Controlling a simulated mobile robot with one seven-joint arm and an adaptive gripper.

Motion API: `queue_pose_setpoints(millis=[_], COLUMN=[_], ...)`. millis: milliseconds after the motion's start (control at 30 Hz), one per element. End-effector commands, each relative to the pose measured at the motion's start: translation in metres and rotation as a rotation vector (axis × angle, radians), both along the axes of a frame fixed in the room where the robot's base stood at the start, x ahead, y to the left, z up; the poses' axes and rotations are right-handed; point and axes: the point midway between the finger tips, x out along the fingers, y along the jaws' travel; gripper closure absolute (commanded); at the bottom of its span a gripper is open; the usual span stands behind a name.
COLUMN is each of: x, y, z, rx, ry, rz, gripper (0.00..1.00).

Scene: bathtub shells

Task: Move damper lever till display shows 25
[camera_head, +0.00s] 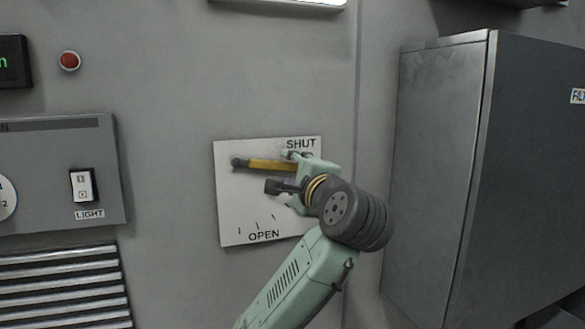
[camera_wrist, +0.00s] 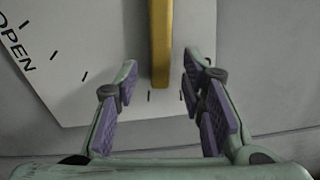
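The yellow damper lever (camera_head: 268,165) is mounted on a white plate (camera_head: 236,212) marked SHUT at the top and OPEN at the bottom. Its dark pivot is at the left, and it points right, tilted slightly down, near SHUT. In the wrist view the lever (camera_wrist: 160,40) comes down between my fingertips, with a visible gap on each side. My gripper (camera_head: 293,176) is open at the lever's free end; its fingers (camera_wrist: 160,72) have purple pads. A black display (camera_head: 14,62) at the left edge is cut off; only a green letter like "n" shows, no number.
A red button (camera_head: 69,61) and a grey panel with a LIGHT switch (camera_head: 83,187) are on the wall at the left. A slatted vent (camera_head: 62,287) is below. A large grey cabinet (camera_head: 440,140) stands out at the right, close to my arm.

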Motion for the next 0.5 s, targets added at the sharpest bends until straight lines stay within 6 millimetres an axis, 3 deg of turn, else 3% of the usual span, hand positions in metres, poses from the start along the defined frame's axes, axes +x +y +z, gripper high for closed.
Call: queue_pose_setpoints(millis=[300, 500], x=[0.0031, 0.0029], y=[0.0009, 0.0009], z=[-0.0004, -0.0003], rx=[0.0, 0.0], ry=[0.0, -0.001], rz=[0.0, 0.0], gripper=[0.63, 0.76])
